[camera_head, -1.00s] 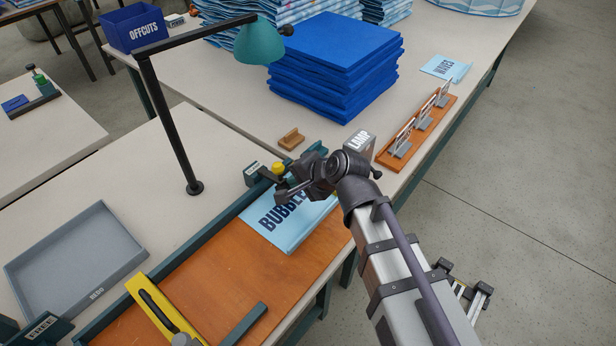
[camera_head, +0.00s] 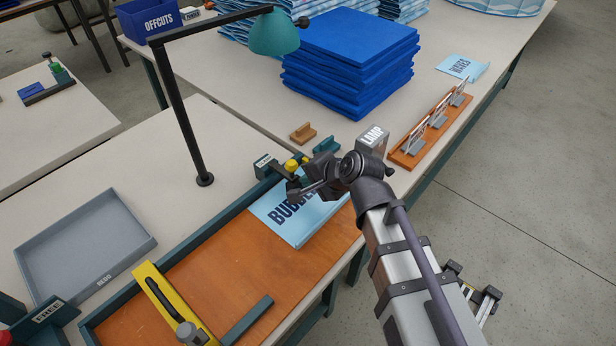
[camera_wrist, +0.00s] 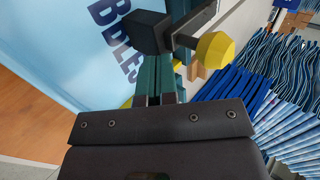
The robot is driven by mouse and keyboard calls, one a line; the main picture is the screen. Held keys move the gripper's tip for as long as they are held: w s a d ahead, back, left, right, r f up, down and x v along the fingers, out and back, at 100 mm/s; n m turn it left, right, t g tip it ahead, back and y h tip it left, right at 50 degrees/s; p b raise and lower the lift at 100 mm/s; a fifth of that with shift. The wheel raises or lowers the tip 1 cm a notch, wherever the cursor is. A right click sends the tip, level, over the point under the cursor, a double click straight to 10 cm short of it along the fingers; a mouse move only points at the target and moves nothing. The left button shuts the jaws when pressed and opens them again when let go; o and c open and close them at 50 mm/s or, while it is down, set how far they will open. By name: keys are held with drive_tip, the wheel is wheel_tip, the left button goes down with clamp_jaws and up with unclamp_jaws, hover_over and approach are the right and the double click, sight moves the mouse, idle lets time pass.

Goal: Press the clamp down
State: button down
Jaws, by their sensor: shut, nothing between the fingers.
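The clamp (camera_head: 280,170) stands at the far end of the teal fence (camera_head: 200,240), with a dark arm and a yellow knob (camera_head: 292,166). In the wrist view the yellow knob (camera_wrist: 213,52) and a black block (camera_wrist: 148,32) of the clamp show close ahead, by the edge of the light-blue printed sheet (camera_wrist: 75,50). The sheet also shows in the head view (camera_head: 297,228), flat on the orange board. My gripper (camera_wrist: 157,92) is shut and empty, just beside the clamp. I cannot tell whether it touches the clamp or whether the clamp is fully down.
A wooden block (camera_head: 303,133) and a grey LAMP box (camera_head: 373,142) are near the clamp. A black lamp post (camera_head: 187,125) stands to the left, with its teal shade (camera_head: 274,33). A blue stack (camera_head: 350,65) is behind. A grey tray (camera_head: 85,245) lies left.

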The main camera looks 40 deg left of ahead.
drive_tip(key=d+f+p+v, duration=0.1)
drive_tip(key=p+v, duration=0.3)
drive_tip(key=v, duration=0.5)
drive_tip(key=shift+d, duration=0.25)
drive_tip(key=shift+f, duration=0.1)
drive_tip(key=w+d+r+h+p, duration=0.2)
drive_tip(key=d+h+p, duration=0.1)
drive_tip(key=d, duration=1)
drive_tip(key=w+d+r+h+p, duration=0.1)
drive_tip(key=w+d+h+p, duration=0.2)
drive_tip(key=d, duration=1.1)
drive_tip(key=w+d+r+n+h+p, duration=0.1)
drive_tip(key=d+p, duration=0.4)
drive_tip(key=d, duration=0.9)
drive_tip(key=shift+w+r+g+h+p, duration=0.35)
drive_tip(key=shift+w+r+h, duration=0.55)
drive_tip(key=shift+h, duration=0.3)
